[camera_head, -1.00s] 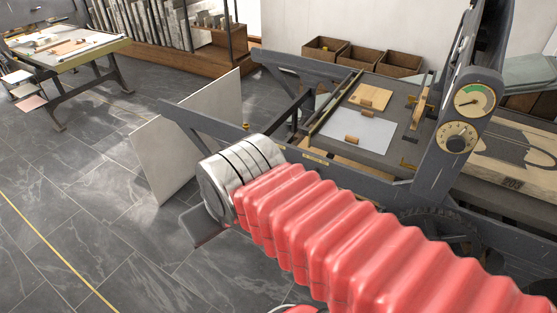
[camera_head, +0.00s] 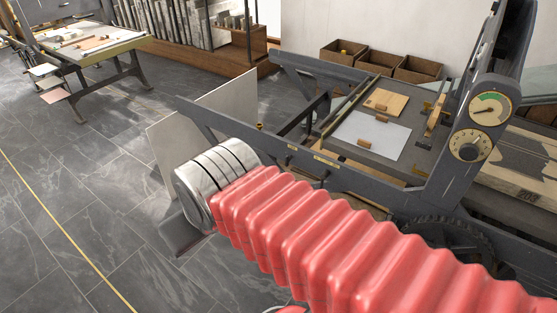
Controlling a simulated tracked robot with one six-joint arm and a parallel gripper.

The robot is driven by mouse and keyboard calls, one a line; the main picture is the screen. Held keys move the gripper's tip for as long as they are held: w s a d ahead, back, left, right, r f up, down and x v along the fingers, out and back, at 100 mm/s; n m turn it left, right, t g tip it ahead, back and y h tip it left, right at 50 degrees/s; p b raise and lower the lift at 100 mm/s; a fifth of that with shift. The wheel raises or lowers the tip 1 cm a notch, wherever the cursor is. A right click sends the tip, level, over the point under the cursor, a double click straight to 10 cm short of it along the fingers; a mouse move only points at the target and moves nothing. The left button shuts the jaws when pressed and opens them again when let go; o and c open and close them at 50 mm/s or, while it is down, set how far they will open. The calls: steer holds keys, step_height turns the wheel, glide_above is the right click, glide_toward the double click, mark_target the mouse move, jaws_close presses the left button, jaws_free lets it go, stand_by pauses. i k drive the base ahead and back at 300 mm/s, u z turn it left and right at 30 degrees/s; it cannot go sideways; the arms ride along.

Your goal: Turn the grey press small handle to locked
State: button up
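The grey press (camera_head: 350,170) fills the right half of the head view, with a long side rail and an upright carrying two round dials. Its bed (camera_head: 400,158) bears a pale sheet and small wooden blocks. A wooden-gripped part (camera_head: 437,115) stands at the bed's right; small dark knobs (camera_head: 290,160) sit on the near rail. I cannot tell which part is the small handle, nor its position. My arm, in red bellows, ends in a silver wrist left of the near rail. A dark piece (camera_head: 183,236) shows below the wrist, apparently of my gripper; its fingers are hidden.
A pale upright panel (camera_head: 222,100) stands on the floor behind my wrist. Wooden boxes (camera_head: 380,62) line the back wall. A work table (camera_head: 95,45) stands at far left. The tiled floor at left is clear, with a yellow line (camera_head: 70,235).

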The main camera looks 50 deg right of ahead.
mark_target(288, 158)
steer(key=u, duration=0.05)
steer(key=i, duration=1)
steer(key=z, duration=0.05)
